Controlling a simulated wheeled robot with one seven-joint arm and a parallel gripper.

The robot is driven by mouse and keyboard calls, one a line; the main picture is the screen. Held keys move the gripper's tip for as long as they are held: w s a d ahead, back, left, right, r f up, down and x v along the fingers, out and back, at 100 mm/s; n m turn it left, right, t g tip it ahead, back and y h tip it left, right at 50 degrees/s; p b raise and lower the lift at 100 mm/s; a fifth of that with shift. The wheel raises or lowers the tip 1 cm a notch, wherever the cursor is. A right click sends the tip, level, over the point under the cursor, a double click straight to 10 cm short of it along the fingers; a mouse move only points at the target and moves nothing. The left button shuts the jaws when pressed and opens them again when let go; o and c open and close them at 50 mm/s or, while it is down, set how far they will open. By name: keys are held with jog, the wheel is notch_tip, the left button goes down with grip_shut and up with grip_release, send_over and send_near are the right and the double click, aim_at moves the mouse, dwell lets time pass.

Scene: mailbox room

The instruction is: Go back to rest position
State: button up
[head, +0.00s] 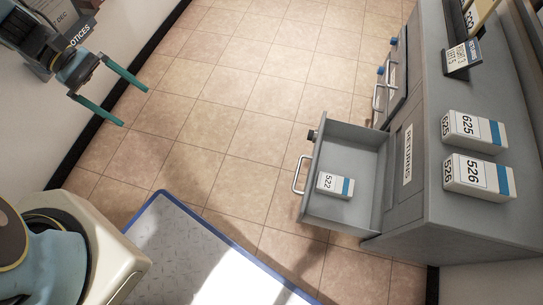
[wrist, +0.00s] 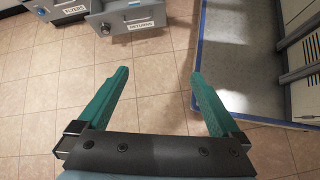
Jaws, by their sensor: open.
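My gripper (head: 136,99) is at the upper left of the head view, over the tiled floor near the left wall. Its two teal fingers are spread apart with nothing between them. The wrist view also shows the gripper (wrist: 158,85) open and empty above the floor. The gripper is well apart from the grey cabinet and its drawer.
The grey cabinet (head: 408,218) stands at right with its RETURNS drawer (head: 347,135) pulled out. A white box marked 522 (head: 335,185) lies inside. Boxes 625 (head: 473,131) and 526 (head: 478,176) are on top. A blue-edged mat (head: 190,250) lies in front. Tiled floor between is clear.

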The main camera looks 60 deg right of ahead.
jog(key=s+d+f+n+g+h+b, duration=0.1)
jog(key=s+d+f+g+b, duration=0.3)
jog(key=f+b, duration=0.5)
jog(key=s+d+f+n+g+h+b, duration=0.1)
jog(key=s+d+f+b, duration=0.35)
jog(key=f, duration=0.85)
jog(key=s+d+f+n+g+h+b, duration=0.1)
jog(key=s+d+f+g+b, duration=0.25)
jog(key=d+f+b, duration=0.55)
jog(key=s+f+p, duration=0.1)
jog(key=s+p, duration=0.1)
jog(key=s, duration=0.7)
jog(key=shift+s+f, duration=0.3)
jog(key=shift+s, duration=0.1)
jog(key=v, duration=1)
jog(key=shift+b, duration=0.3)
jog(key=shift+a+r, duration=0.15)
jog(key=shift+a, duration=0.05)
